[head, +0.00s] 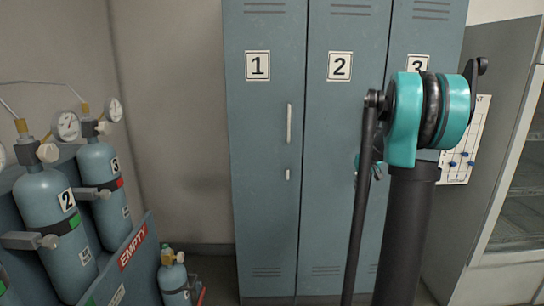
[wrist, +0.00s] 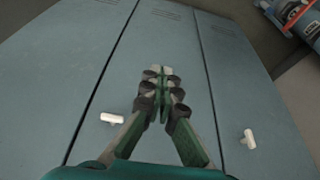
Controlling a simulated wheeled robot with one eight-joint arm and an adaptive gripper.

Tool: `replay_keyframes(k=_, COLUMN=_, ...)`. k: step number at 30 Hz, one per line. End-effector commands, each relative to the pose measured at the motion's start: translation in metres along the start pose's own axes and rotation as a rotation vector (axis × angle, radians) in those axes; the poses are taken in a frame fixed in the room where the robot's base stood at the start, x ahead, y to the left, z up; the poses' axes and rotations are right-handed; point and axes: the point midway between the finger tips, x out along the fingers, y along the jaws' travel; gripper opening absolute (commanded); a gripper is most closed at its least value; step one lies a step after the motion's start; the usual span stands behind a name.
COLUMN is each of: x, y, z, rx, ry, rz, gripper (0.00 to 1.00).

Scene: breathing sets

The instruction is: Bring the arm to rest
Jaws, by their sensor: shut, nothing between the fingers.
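My gripper (wrist: 160,74) is shut and empty in the wrist view, its green fingers with dark pads together in front of blue-grey locker doors. In the head view my arm, dark with a teal joint, stands upright before lockers 2 and 3. Only small teal bits of the gripper show there, mostly hidden behind the arm. I cannot tell its exact distance from the doors. Locker 1 (head: 262,150), locker 2 (head: 335,130) and locker 3 (head: 405,35) all look closed.
Numbered gas cylinders (head: 50,215) with gauges stand in a rack (head: 130,262) marked EMPTY at left. A small cylinder (head: 173,278) stands on the floor beside it. A board (head: 468,150) and a glass-fronted cabinet (head: 515,190) are at right. Wall space is bare left of the lockers.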

Motion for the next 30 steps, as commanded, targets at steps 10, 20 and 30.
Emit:
replay_keyframes(k=10, x=-0.012, y=-0.109, z=0.159, rx=0.006, ry=-0.001, rz=0.002, gripper=0.00)
replay_keyframes(k=20, x=-0.001, y=-0.165, z=0.322, rx=0.017, ry=0.004, rz=0.006, gripper=0.00)
replay_keyframes(k=30, x=0.007, y=-0.176, z=0.380, rx=0.024, ry=0.008, rz=0.008, gripper=0.00)
